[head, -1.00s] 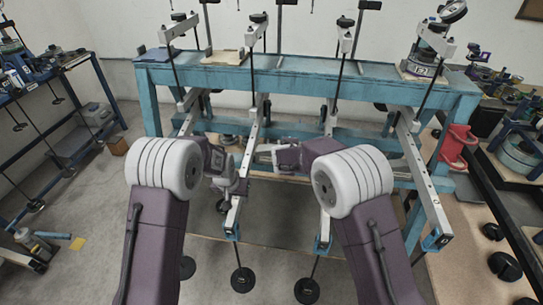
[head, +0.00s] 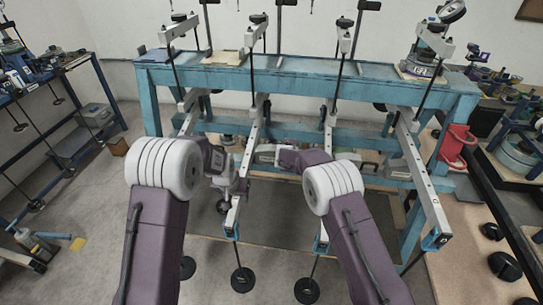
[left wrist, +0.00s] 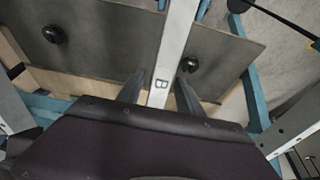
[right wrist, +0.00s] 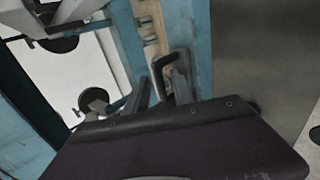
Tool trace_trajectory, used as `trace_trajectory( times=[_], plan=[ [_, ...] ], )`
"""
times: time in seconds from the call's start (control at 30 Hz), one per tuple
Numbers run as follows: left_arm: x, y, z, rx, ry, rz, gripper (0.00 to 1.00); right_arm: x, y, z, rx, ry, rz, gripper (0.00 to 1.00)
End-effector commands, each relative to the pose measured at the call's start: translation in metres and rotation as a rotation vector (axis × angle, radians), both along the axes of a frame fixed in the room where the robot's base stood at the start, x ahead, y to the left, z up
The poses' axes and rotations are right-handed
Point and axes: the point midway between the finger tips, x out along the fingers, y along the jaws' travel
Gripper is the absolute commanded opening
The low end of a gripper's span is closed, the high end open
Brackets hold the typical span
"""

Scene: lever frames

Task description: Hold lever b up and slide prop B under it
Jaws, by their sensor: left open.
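Lever b (head: 234,213) is the pale bar second from the left, running out from the blue bench. Its letter B shows in the left wrist view (left wrist: 161,84). My left gripper (head: 232,184) is at lever b; its open fingers (left wrist: 158,92) stand on either side of the bar in the left wrist view. My right gripper (head: 266,154) is just right of lever b, near the bench's lower rail. A dark hooked piece (right wrist: 170,59) shows at its fingers; I cannot tell whether they grip it. I cannot make out prop B for certain.
Another lever (head: 321,236) hangs to the right and lever d's bar (head: 425,180) farther right. Black weights (head: 243,280) hang below on rods. The blue bench (head: 300,75) spans the back. A red container (head: 457,147) is at its right end.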

Motion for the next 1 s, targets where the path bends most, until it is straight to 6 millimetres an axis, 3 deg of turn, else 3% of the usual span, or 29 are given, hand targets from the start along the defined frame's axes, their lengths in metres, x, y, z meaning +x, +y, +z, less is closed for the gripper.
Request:
trace_trajectory(
  times=[0.23,0.37,0.4,0.57,1.0],
  plan=[
    [0.000,0.000,0.000,0.000,0.000,0.000,0.40,0.000,-0.001,-0.002,-0.001,0.003,-0.002,0.31],
    [0.000,0.000,0.000,0.000,0.000,0.000,0.04,0.000,-0.001,-0.003,-0.001,0.003,-0.002,0.31],
    [0.000,0.000,0.000,0.000,0.000,0.000,0.00,0.000,-0.001,-0.003,-0.001,0.004,-0.002,0.31],
    [0.000,0.000,0.001,0.000,0.001,0.000,0.00,0.000,-0.001,-0.003,-0.001,0.004,-0.002,0.31],
    [0.000,0.000,0.030,0.007,0.051,0.001,0.00,-0.001,-0.002,-0.003,-0.002,0.005,-0.003,0.31]
  ],
)
